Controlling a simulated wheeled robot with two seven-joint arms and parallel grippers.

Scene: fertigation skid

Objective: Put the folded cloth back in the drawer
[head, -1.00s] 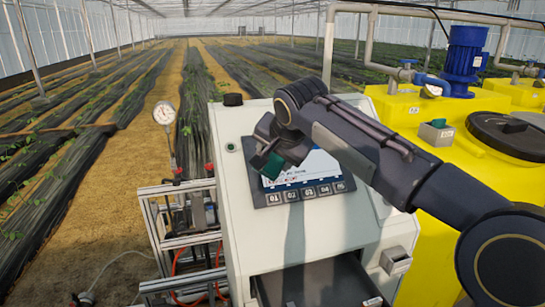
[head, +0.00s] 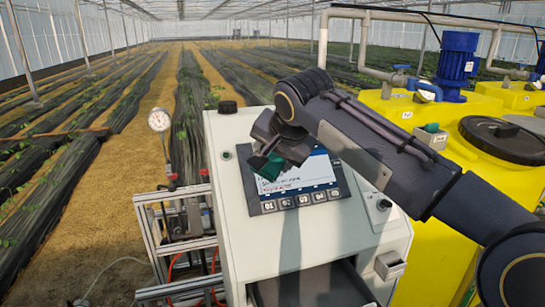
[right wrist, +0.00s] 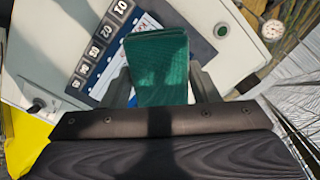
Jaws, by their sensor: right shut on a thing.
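The folded cloth (head: 264,171) is a small dark green pad. My right gripper (head: 271,155) is shut on it and holds it in front of the cabinet's display. In the right wrist view the cloth (right wrist: 158,66) sits between the two fingers of the gripper (right wrist: 160,92), with its free end sticking out over the panel. The drawer (head: 318,286) is a dark tray pulled open at the bottom of the cabinet front, below the cloth. Its near part is cut off by the picture edge. My left gripper is not in view.
The pale cabinet (head: 235,215) has a display with numbered keys (head: 301,199) behind the cloth. A small grey box (head: 390,265) juts out right of the drawer. Yellow tanks (head: 402,110) stand at right, a metal frame with a dial gauge (head: 159,119) at left.

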